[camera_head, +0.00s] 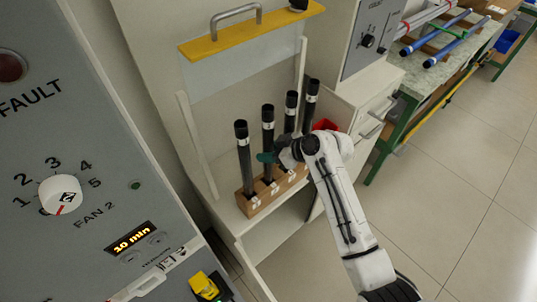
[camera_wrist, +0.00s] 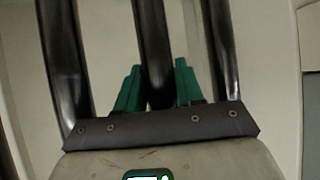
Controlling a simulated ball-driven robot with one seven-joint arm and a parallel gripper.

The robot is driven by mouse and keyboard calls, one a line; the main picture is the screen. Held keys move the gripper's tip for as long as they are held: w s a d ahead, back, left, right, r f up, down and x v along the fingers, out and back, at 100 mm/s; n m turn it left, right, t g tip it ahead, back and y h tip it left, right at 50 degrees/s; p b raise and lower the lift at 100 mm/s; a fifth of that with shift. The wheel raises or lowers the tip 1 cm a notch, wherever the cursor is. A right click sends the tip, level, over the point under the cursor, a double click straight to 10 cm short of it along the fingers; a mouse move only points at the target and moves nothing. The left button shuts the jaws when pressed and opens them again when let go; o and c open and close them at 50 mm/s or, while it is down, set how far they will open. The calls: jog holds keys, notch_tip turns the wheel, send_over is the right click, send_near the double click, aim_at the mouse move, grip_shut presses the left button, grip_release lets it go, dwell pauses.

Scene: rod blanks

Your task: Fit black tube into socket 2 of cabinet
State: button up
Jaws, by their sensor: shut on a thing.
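Several black tubes stand upright in a wooden block with numbered labels (camera_head: 249,208) inside the open cabinet (camera_head: 226,213). My gripper (camera_head: 268,157) is shut on the second black tube from the left (camera_head: 268,127), below its pale band. This tube's lower end meets the block at the second hole, though its depth there cannot be told. In the wrist view the teal fingers (camera_wrist: 157,88) flank the middle tube (camera_wrist: 153,45). The leftmost tube (camera_head: 243,160) stands beside it. The hand partly hides the tubes to the right.
The cabinet's raised glass sash with a yellow bar (camera_head: 250,34) is above the tubes. Neighbouring tubes (camera_wrist: 62,60) stand close on both sides of my gripper. A control panel (camera_head: 75,150) fills the left; a bench with blue rods (camera_head: 435,35) is upper right. Floor at right is clear.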

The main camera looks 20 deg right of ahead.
jog(key=shift+r, duration=0.15)
jog(key=o, duration=1.1)
jog(key=shift+c, duration=0.2)
